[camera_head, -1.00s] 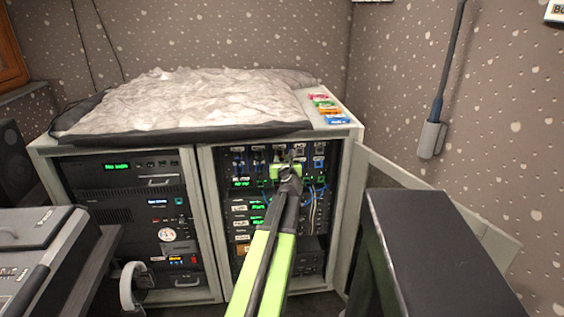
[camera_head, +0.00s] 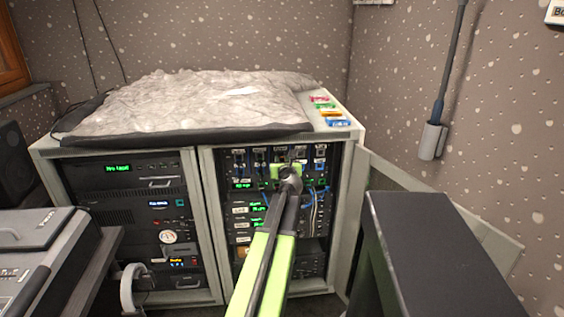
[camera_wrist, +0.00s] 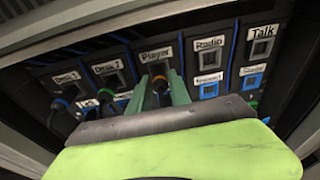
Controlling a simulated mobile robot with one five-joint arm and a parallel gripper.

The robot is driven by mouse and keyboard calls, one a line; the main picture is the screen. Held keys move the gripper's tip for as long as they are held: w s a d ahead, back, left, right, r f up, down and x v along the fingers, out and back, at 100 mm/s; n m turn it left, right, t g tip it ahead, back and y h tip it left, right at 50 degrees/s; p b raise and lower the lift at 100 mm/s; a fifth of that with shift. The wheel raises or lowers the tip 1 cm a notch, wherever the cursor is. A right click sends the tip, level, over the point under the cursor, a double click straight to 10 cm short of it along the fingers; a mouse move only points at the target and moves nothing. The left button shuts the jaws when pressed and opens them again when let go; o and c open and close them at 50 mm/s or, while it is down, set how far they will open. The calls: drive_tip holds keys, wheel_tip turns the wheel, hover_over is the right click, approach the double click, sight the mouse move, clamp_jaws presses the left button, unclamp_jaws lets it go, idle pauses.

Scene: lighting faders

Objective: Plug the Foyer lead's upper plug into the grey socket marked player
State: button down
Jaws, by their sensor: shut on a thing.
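The socket marked Player (camera_wrist: 155,69) is grey-framed and sits in the middle of the top row in the wrist view. My gripper (camera_wrist: 159,82) is in front of it, its two green fingers shut on a dark plug with an orange ring (camera_wrist: 159,86). The plug points at the Player socket. I cannot tell whether its tip is inside or just in front. In the head view my gripper (camera_head: 287,168) is at the upper part of the right rack bay, hiding the plug and socket. The lead's run is mostly hidden.
Grey sockets marked Radio (camera_wrist: 209,60) and Talk (camera_wrist: 260,48) are to the right. Two Desk sockets are to the left, with cables hanging below. Blue sockets (camera_wrist: 208,90) form a lower row. The open cabinet door (camera_head: 440,205) and a black box (camera_head: 430,245) stand right of my arm.

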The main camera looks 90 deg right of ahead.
drive_tip(key=shift+d, duration=0.1)
drive_tip(key=c, duration=1.1)
unclamp_jaws()
drive_tip(key=shift+d, duration=0.1)
drive_tip(key=p+v, duration=0.2)
drive_tip(key=v, duration=1)
